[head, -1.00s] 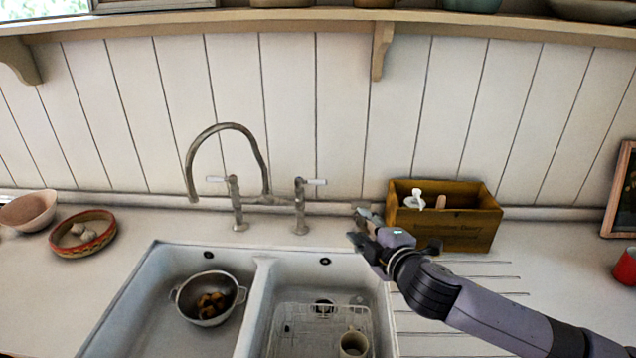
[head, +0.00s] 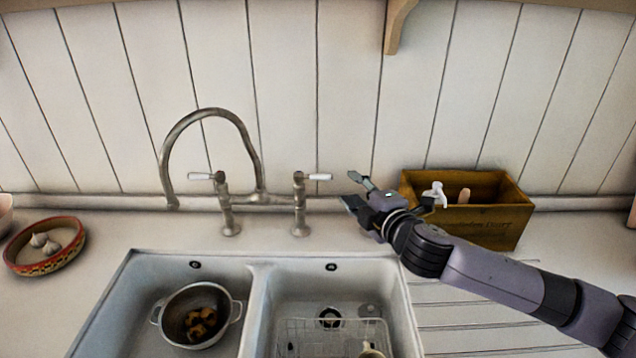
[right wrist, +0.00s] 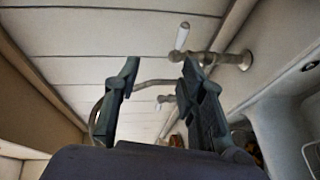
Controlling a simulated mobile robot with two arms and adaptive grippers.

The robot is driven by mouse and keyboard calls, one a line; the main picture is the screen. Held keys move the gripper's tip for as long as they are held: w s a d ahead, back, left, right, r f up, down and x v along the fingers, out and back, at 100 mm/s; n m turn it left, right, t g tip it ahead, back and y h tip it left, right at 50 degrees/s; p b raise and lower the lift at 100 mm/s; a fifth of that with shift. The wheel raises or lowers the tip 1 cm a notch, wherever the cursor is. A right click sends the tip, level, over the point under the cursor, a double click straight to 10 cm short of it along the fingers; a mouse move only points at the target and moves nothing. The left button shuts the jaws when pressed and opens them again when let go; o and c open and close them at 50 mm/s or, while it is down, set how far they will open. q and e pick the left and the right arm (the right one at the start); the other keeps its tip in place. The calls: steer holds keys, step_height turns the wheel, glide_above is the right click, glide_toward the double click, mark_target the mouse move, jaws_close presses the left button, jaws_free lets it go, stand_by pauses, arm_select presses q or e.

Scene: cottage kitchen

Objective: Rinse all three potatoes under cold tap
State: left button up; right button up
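The potatoes (head: 205,318) are a clump of brown lumps in a two-handled metal pot or colander (head: 169,334) in the left sink basin; I cannot separate each one. The curved bridge tap (head: 257,160) stands behind the sink, its spout over the left side. Its white-tipped right lever (head: 320,177) and left lever (head: 200,176) both point sideways. My right gripper (head: 350,189) is open and empty, just right of the right lever and apart from it. In the right wrist view the open fingers (right wrist: 158,78) show with a white lever (right wrist: 182,36) beyond them. My left gripper is out of view.
The right basin (head: 300,280) holds a wire rack (head: 310,335) and a mug (head: 371,354). A wooden box (head: 490,225) with utensils stands behind my right arm. A patterned bowl (head: 45,262) with garlic sits at left. The ribbed drainer lies right of the sink.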

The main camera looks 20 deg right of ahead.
mark_target(323, 178)
step_height(323, 178, down, 4)
steer(key=f+b, duration=0.1)
steer(key=b, duration=0.3)
arm_select(q)
steer(key=p, duration=0.2)
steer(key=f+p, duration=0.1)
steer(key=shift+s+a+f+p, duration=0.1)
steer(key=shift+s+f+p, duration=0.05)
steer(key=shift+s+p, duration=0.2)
arm_select(e)
steer(key=x, duration=1.7)
steer(key=shift+w+a+r, duration=0.1)
steer(key=shift+w+r, duration=0.15)
steer(key=shift+r, duration=0.1)
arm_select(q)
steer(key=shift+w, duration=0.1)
arm_select(e)
jaws_close()
